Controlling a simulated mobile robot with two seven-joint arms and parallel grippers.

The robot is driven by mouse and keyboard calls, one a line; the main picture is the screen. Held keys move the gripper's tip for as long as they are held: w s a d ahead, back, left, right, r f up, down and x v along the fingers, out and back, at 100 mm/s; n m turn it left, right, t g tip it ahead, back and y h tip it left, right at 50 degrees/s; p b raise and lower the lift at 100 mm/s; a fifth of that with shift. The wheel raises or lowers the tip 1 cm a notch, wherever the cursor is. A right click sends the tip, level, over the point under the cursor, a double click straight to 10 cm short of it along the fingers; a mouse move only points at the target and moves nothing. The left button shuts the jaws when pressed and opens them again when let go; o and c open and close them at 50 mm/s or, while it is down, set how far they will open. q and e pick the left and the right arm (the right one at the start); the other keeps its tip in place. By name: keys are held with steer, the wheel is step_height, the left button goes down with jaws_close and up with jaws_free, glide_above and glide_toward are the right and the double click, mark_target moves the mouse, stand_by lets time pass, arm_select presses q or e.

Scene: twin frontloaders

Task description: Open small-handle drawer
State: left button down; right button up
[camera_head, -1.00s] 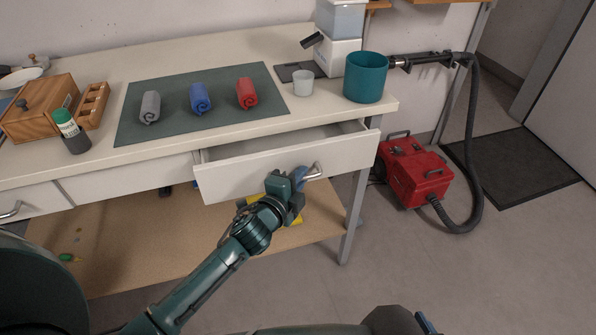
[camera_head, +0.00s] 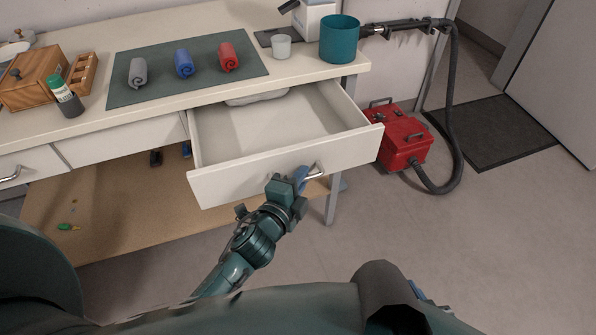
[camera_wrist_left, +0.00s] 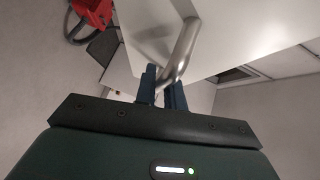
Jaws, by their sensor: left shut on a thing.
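The drawer (camera_head: 240,180) with a small metal handle is pulled well out of the white table in the head view. Its inside shows, with a pale grey item (camera_head: 256,98) at the back. My left gripper (camera_head: 303,178) is at the drawer front, shut on the handle (camera_head: 317,170). In the left wrist view the two dark fingers (camera_wrist_left: 162,88) sit on either side of the curved metal handle (camera_wrist_left: 180,52). My right gripper is not clearly in view.
The table (camera_head: 100,122) holds a green mat with grey, blue and red rolled cloths, a white cup (camera_head: 281,46) and a teal pot (camera_head: 339,40). A red vacuum (camera_head: 402,140) stands on the floor to the right. A lower wooden shelf (camera_head: 110,222) lies beneath.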

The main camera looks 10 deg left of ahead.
stand_by(0.3)
arm_select(q)
steer(key=c, duration=1.8)
jaws_free()
steer(key=shift+s, duration=0.1)
steer(key=shift+o, duration=0.2)
steer(key=v, duration=1.3)
steer(key=shift+b, duration=0.35)
arm_select(e)
steer(key=shift+f, duration=0.2)
